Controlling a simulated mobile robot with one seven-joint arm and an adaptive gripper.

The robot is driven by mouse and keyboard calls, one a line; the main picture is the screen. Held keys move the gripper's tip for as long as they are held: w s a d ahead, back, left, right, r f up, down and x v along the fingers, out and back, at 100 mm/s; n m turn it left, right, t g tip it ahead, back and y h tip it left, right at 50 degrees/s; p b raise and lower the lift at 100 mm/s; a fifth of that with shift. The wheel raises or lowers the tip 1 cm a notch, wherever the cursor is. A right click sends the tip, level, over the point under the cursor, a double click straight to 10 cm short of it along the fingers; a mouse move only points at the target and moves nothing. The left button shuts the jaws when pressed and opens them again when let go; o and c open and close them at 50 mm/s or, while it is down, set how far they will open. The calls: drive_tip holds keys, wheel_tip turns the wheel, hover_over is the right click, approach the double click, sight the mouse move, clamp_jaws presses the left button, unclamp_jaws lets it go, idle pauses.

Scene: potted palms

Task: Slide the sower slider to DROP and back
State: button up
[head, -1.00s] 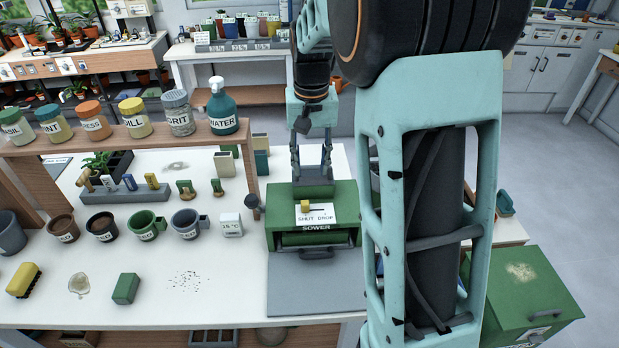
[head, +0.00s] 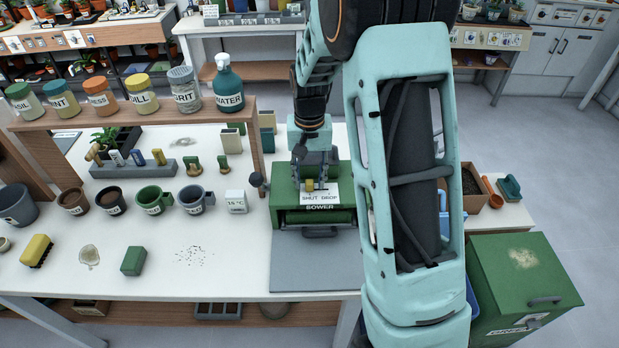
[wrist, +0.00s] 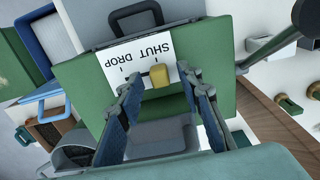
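The green sower (head: 288,208) stands on the white table, its white label reading SHUT and DROP. The yellow slider knob (head: 309,185) sits at the SHUT end of the label. In the wrist view the knob (wrist: 159,75) lies by the word SHUT, and the sower's top (wrist: 82,77) fills the middle. My gripper (head: 315,178) is above the sower, pointing down, with its fingertips near the knob. In the wrist view my gripper (wrist: 158,82) is open, with one finger on each side of the knob. I cannot tell whether either finger touches it.
A grey tray (head: 310,270) lies in front of the sower. A green bin (head: 515,285) stands to the right of the table.

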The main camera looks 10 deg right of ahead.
drive_tip(key=shift+f, duration=0.2)
clamp_jaws()
idle(0.3)
drive_tip(key=shift+s+d+b, duration=0.25)
drive_tip(key=shift+d+b, duration=0.05)
drive_tip(key=shift+d, duration=1.05)
drive_tip(key=shift+s+d+b, duration=0.25)
drive_tip(key=shift+d, duration=1.05)
